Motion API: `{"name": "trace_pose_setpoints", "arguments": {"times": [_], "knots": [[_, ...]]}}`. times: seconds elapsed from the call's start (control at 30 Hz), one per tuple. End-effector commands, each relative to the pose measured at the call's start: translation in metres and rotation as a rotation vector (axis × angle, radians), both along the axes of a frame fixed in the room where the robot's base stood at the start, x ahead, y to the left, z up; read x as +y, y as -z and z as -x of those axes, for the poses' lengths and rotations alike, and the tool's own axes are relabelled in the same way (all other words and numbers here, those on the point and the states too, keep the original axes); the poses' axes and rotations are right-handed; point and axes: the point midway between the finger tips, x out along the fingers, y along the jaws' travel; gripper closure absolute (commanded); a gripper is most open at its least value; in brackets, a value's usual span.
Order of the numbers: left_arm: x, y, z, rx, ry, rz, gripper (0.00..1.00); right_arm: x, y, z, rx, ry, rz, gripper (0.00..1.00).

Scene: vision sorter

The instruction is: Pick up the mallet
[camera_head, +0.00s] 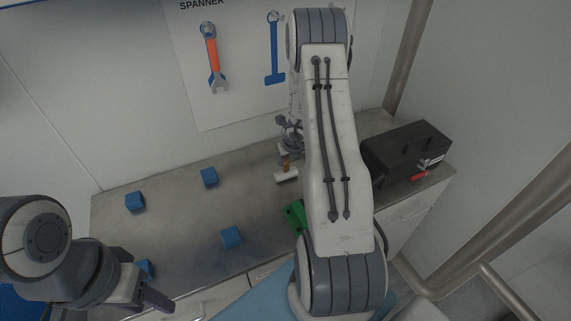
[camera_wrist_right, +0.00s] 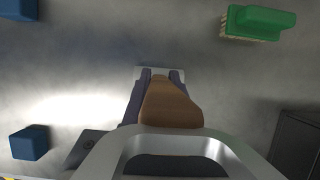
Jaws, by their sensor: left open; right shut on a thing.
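The mallet has a pale head (camera_head: 287,176) and a brown wooden handle (camera_head: 286,164), partly hidden by my right gripper (camera_head: 286,156). In the right wrist view, the brown handle (camera_wrist_right: 168,104) lies between the two dark fingers of my right gripper (camera_wrist_right: 155,92), with the pale head beyond the fingertips. The right gripper is shut on the handle. I cannot tell whether the head touches the bench. My left gripper (camera_head: 150,285) is open and empty at the lower left, over the front of the bench, well away from the mallet.
Several blue cubes (camera_head: 209,177) stand on the metal bench (camera_head: 180,225). A green brush (camera_head: 295,215) lies near the mallet and also shows in the right wrist view (camera_wrist_right: 258,21). A black toolbox (camera_head: 404,150) stands at the right. A spanner (camera_head: 211,58) hangs on the back board.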

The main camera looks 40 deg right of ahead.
Motion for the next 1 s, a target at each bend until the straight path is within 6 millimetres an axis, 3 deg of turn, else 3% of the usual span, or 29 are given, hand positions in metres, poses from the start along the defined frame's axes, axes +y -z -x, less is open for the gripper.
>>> {"name": "trace_pose_setpoints", "arguments": {"times": [0.17, 0.37, 0.47, 0.7, 1.0], "knots": [[0.0, -0.008, 0.0, 0.0, 0.001, 0.0, 0.5, 0.0, -0.012, -0.001, -0.003, -0.001, 0.001, 1.0], [0.0, -0.033, 0.0, 0.0, 0.004, 0.0, 0.5, 0.0, -0.047, -0.001, -0.003, -0.001, 0.002, 1.0], [0.0, -0.027, 0.0, 0.0, 0.005, 0.0, 0.5, -0.011, -0.054, 0.018, -0.002, 0.006, 0.002, 1.0], [0.0, -0.034, 0.0, 0.0, 0.004, 0.0, 0.5, -0.035, -0.087, 0.066, -0.002, 0.005, 0.002, 1.0], [0.0, -0.041, 0.0, 0.0, 0.003, 0.0, 0.5, -0.052, -0.108, 0.1, -0.001, 0.001, 0.0, 1.0]]}}
